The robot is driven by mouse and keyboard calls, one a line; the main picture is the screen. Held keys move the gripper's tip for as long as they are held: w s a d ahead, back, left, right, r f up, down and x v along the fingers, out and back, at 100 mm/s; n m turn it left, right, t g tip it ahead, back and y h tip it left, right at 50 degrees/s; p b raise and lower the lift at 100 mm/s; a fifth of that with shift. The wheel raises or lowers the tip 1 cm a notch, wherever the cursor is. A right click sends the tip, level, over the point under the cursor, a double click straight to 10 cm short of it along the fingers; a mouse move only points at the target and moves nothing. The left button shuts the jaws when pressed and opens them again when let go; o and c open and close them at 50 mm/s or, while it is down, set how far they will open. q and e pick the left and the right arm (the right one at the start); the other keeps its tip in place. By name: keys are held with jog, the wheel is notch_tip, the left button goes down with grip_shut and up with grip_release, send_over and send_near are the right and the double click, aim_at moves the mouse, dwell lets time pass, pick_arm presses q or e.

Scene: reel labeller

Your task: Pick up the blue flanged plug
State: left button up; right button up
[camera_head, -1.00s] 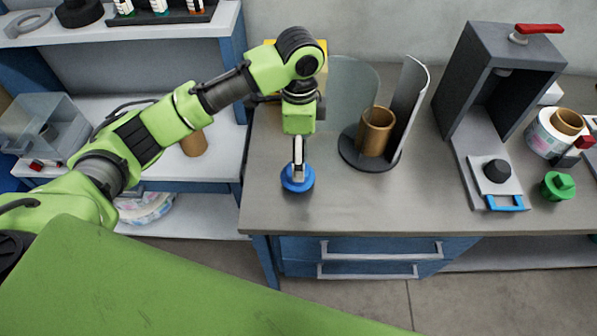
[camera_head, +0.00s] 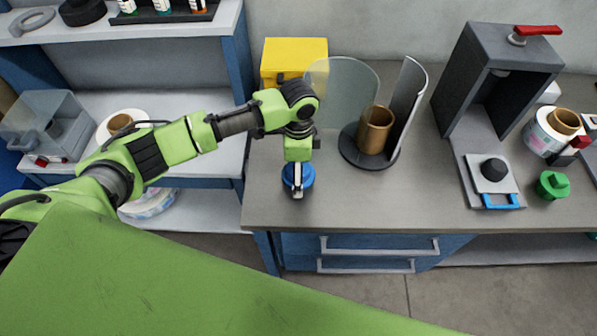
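The blue flanged plug (camera_head: 307,177) sits on the grey bench top, near the bench's left front part. Its round blue flange shows, but my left gripper covers its middle. My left gripper (camera_head: 298,193) points down right over the plug, with its fingers in front of it in the picture. The fingers are seen edge-on, so I cannot tell if they are open or shut on the plug. My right gripper is not in view.
A dark round stand with clear curved guards (camera_head: 352,155) and a brown core (camera_head: 375,130) stands right of the plug. A yellow box (camera_head: 295,58) is behind. A grey press (camera_head: 455,110) and a green plug (camera_head: 552,185) are farther right. The front bench between is clear.

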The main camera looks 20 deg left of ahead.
pick_arm(q)
jog(key=c, duration=1.4)
jog(key=shift+o, duration=0.2)
jog(key=shift+r, duration=0.1)
